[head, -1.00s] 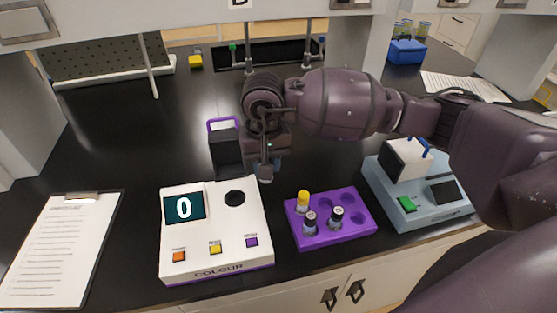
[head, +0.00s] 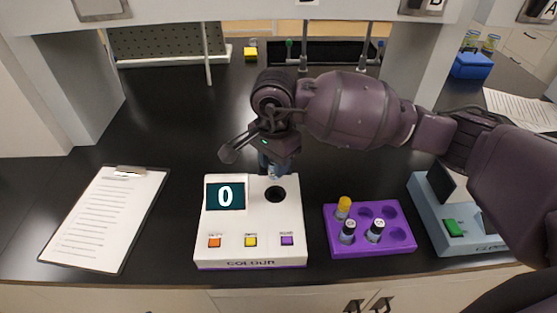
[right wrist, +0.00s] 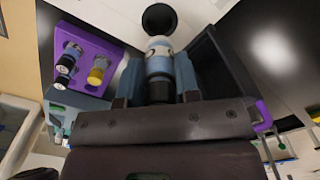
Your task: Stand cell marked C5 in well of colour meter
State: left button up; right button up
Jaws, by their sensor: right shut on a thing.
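The white colour meter (head: 226,252) stands on the dark bench, its screen (head: 225,196) reading 0. Its round dark well (head: 275,194) is clear at the top right of its face, and the well also shows in the right wrist view (right wrist: 160,18). My right gripper (head: 272,170) is just behind the well in the head view. In the right wrist view it is shut on a small cell (right wrist: 158,64) with a pale upper part and a dark band. The cell is apart from the well, and its mark is not readable. My left gripper is out of view.
A purple rack (head: 372,245) right of the meter holds a yellow-capped vial (head: 343,207) and two dark vials with white tops, with empty holes. A pale blue instrument (head: 440,215) stands further right. A clipboard (head: 108,215) lies left.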

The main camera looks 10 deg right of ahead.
jog(key=shift+f+b, duration=0.85)
jog(key=shift+f, duration=1.55)
jog(key=shift+b, duration=0.3)
jog(key=shift+f, duration=0.1)
jog(key=shift+f, duration=0.15)
jog(key=shift+f+b, duration=0.55)
jog(key=shift+b, duration=0.1)
